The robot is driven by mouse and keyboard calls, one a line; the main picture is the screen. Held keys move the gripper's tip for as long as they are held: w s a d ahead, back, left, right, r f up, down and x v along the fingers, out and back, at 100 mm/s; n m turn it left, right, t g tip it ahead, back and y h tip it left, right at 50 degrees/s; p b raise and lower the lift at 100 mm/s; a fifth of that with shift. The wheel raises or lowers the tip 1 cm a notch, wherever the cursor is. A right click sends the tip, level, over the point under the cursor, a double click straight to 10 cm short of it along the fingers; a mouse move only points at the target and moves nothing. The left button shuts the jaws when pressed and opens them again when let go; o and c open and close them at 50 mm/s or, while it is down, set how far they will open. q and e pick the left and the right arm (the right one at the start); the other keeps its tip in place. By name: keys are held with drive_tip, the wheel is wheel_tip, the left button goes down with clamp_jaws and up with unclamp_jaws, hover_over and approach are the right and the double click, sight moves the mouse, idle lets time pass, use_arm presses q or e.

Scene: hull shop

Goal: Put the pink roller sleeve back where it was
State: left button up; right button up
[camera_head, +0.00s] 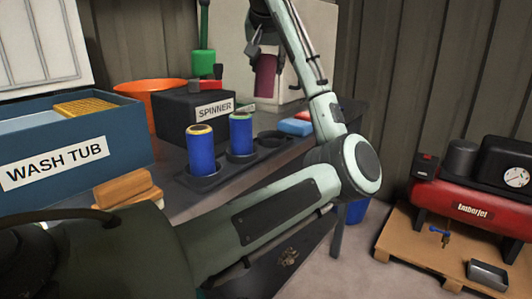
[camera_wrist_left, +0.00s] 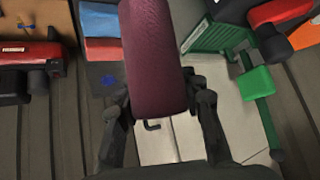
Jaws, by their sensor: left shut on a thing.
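The pink roller sleeve (camera_head: 265,76), dark maroon-pink, hangs roughly upright in the air beyond the bench's holder. My left gripper (camera_head: 262,48) is shut on its upper end. In the left wrist view the sleeve (camera_wrist_left: 153,60) extends away between the two fingers of the left gripper (camera_wrist_left: 157,103), and a small dark hook shows by its near end. A dark holder (camera_head: 215,178) on the bench has two blue sleeves (camera_head: 200,152) standing in it. An empty round recess (camera_head: 272,140) is at its right end. My right gripper is not in view.
The black spinner box (camera_head: 180,112) stands behind the holder. The blue wash tub (camera_head: 120,150) and a wooden block (camera_head: 127,188) are left. Folded blue and red cloths (camera_head: 296,126) lie right of the recess. A red compressor (camera_head: 470,205) stands on a pallet at right.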

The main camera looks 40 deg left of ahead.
use_arm(q)
drive_tip(key=shift+d+f+t+y+b, duration=0.3)
drive_tip(key=shift+d+f+t+b, duration=0.2)
drive_tip(key=shift+d+f+t, duration=0.5)
wheel_tip(320, 180, down, 8)
drive_tip(key=shift+f, duration=0.2)
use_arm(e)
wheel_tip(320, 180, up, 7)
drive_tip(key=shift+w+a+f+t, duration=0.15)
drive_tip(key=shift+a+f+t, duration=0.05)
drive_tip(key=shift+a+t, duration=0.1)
use_arm(q)
drive_tip(key=shift+f, duration=0.15)
drive_tip(key=o, duration=1.2)
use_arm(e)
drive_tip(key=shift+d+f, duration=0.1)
